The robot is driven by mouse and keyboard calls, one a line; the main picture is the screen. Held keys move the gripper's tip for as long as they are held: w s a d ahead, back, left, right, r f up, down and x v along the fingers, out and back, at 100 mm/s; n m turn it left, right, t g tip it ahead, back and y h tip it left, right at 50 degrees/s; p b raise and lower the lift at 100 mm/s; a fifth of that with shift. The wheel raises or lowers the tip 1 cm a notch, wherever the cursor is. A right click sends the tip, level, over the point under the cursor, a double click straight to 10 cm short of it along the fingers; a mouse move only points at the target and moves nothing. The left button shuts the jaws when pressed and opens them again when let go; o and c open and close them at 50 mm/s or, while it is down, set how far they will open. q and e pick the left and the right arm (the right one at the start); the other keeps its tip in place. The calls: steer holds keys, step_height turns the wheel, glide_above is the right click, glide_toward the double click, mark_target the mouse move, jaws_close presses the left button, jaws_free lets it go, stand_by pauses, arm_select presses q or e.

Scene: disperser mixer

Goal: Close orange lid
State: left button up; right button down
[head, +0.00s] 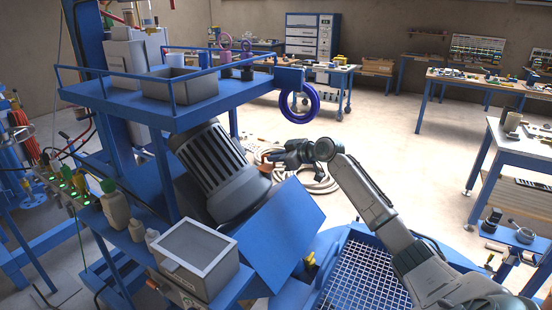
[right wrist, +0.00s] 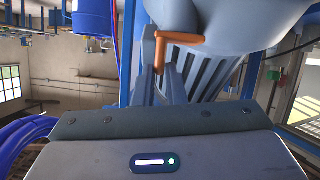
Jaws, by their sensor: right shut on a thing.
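A grey, ribbed, tilted drum-like body (head: 218,170) stands on the blue machine. A small orange part (head: 262,156) shows at its right side. In the right wrist view it is an orange handle (right wrist: 180,41) against the smooth grey casing (right wrist: 225,18). My right gripper (head: 268,158) reaches in from the right at the orange part. Its narrow fingers (right wrist: 156,48) are shut on the handle; the exact contact is partly hidden. I cannot clearly make out the whole lid or its opening. My left gripper is not in view.
A sloping blue panel (head: 287,228) lies below the gripper, and a blue railed platform (head: 190,108) is above left. A grey box (head: 196,257) stands at the front. Coiled hose (head: 318,180) lies on the floor behind. Open floor is at the right.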

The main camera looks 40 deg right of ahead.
stand_by(0.3)
steer(key=c, duration=1.8)
jaws_free()
steer(key=shift+f, duration=0.1)
steer(key=shift+d, duration=0.15)
steer(key=shift+s, duration=0.1)
steer(key=b+v, duration=0.5)
steer(key=v, duration=0.5)
steer(key=shift+s+d, duration=0.1)
steer(key=shift+s, duration=0.1)
